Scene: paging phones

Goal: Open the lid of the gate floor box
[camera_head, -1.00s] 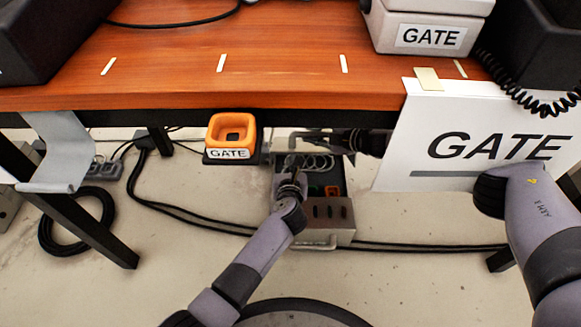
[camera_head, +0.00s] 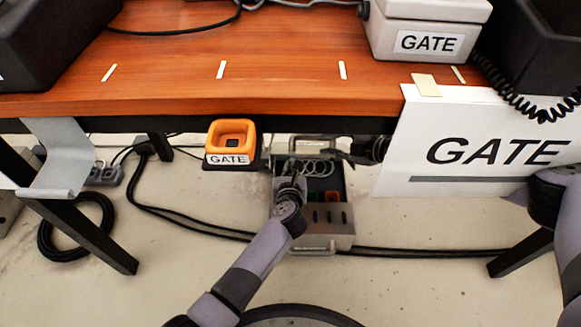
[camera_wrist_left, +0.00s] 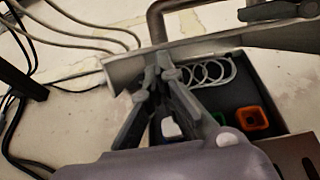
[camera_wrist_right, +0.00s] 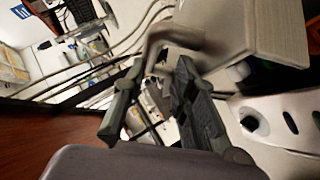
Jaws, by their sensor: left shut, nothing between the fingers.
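The gate floor box (camera_head: 325,240) sits on the floor under the desk. Its lid (camera_head: 312,145) is raised at the far side, so the dark interior (camera_wrist_left: 240,90) shows, with a coiled cable, an orange socket and a green one. In the left wrist view, my left gripper (camera_wrist_left: 163,62) is shut and empty, its tips at the inner face of the lid near its left end. My right gripper (camera_wrist_right: 160,65) is open, close to the bent lid handle (camera_wrist_right: 170,35), which passes near its fingertips; I cannot tell whether they touch. The tips of both grippers are partly hidden in the head view.
The desk's front edge (camera_head: 190,108) overhangs the box. An orange device labelled GATE (camera_head: 231,140) hangs left of it, and a white GATE sign (camera_head: 480,145) hangs at the right. Black cables (camera_head: 190,213) run along the floor.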

